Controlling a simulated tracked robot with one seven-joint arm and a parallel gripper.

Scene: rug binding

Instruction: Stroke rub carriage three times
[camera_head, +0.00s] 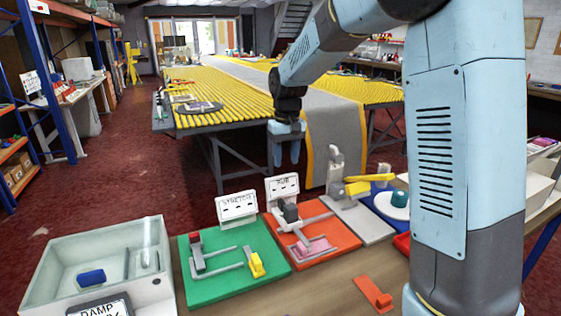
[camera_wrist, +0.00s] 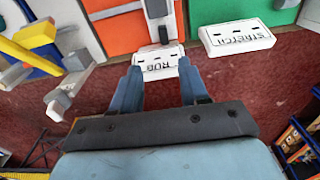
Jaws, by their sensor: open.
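The rub station is an orange-red board (camera_head: 338,233) on the bench, with a white RUB sign (camera_head: 282,187) at its back edge. A dark grey block (camera_head: 290,213), apparently the rub carriage, sits on grey bars there, with a pink pad (camera_head: 312,247) nearer the front. My gripper (camera_head: 287,160) points down behind and above the sign, empty and apart from the carriage. In the wrist view my open fingers (camera_wrist: 160,70) frame the RUB sign (camera_wrist: 158,63); the orange board (camera_wrist: 122,32) and a grey and dark part (camera_wrist: 160,22) lie beyond it.
A green STRETCH board (camera_head: 225,275) with red and yellow parts is to the left. A pale basin (camera_head: 60,262) stands further left. A grey plate (camera_head: 362,220) with a clamp-like tool is to the right. An orange piece (camera_head: 373,293) lies at the front. A yellow slatted table (camera_head: 215,100) stands behind.

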